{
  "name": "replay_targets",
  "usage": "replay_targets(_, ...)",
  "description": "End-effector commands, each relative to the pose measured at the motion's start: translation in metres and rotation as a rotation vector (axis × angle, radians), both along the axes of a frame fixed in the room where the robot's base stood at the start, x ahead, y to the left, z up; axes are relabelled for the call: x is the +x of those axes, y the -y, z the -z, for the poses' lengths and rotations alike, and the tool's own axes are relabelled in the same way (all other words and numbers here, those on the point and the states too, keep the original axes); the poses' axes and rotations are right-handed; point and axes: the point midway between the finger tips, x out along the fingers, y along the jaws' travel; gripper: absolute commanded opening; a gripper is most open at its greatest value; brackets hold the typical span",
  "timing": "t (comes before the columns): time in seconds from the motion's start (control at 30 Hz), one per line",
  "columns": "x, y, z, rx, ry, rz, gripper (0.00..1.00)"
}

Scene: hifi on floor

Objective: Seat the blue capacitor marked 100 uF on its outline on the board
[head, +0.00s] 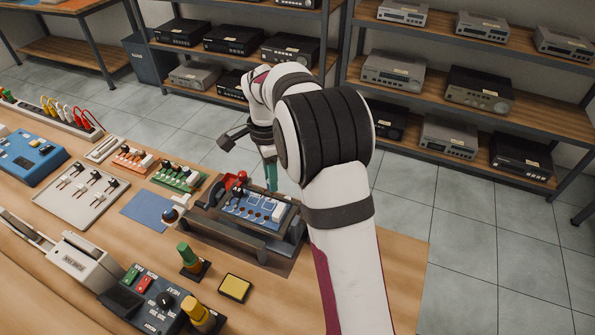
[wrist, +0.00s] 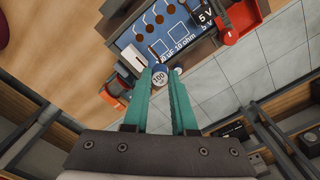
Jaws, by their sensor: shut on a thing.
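The blue board (head: 248,205) sits in a dark frame on the wooden bench. It has white printed outlines and a row of brown round spots, also seen in the wrist view (wrist: 160,32). My gripper (wrist: 164,74) has two teal fingers, shut on the capacitor (wrist: 159,78), whose pale top reads 100. The capacitor is near the board's printed edge in the wrist view; I cannot tell its height above the board. In the head view my gripper (head: 271,178) is over the board's far right side, and the capacitor cannot be made out there.
A white block (wrist: 131,60) is at the board's edge, with red clamp parts (wrist: 242,18) beside the board. A yellow pad (head: 235,288), a green-topped part (head: 188,258) and a control box (head: 145,302) stand in front. A blue mat (head: 148,209) lies left.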

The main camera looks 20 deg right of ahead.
Motion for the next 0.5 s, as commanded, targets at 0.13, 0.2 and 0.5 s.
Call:
replay_targets(0.13,-0.005,-0.014,-0.001,0.000,-0.001,0.000,0.00)
replay_targets(0.2,-0.005,-0.014,0.004,-0.001,-0.002,0.000,0.00)
replay_targets(0.5,-0.005,-0.014,0.036,0.000,-0.003,0.001,0.00)
